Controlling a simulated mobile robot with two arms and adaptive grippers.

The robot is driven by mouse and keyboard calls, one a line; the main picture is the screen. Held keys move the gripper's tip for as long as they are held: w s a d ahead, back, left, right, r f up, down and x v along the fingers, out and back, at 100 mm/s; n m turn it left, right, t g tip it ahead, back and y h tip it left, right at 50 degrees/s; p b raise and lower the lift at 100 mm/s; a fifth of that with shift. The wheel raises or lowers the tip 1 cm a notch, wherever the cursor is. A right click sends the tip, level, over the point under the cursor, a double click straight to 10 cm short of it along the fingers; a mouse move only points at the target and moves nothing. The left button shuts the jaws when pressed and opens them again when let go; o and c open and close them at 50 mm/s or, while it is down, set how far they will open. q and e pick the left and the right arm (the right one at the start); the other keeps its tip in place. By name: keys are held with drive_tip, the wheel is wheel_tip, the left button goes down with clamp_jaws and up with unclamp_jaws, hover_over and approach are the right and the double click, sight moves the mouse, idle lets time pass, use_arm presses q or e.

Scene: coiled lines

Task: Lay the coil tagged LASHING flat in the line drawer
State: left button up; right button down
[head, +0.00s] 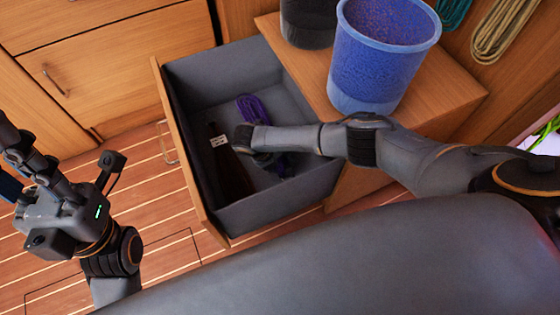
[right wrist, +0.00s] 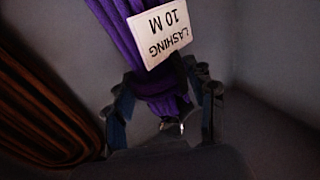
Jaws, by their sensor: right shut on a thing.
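The open line drawer (head: 285,98) has grey inner walls and a wooden front. A purple coil (head: 248,104) lies in it, partly hidden under my right arm. The right wrist view shows its white tag (right wrist: 160,33), which reads LASHING 10 M. My right gripper (right wrist: 163,112) is shut on this purple coil; in the head view the gripper (head: 246,142) is inside the drawer. My left gripper (head: 22,170) is at the left edge, well outside the drawer; its fingers are partly cut off.
A dark brown coil (head: 232,175) lies in the drawer beside the purple one, with a white tag near it. A blue bucket (head: 378,60) and a dark container (head: 308,22) stand on the wooden top. Teal and tan coils (head: 500,30) hang at upper right.

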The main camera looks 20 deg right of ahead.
drive_tip(key=shift+c, duration=2.1)
unclamp_jaws()
drive_tip(key=shift+o, duration=0.2)
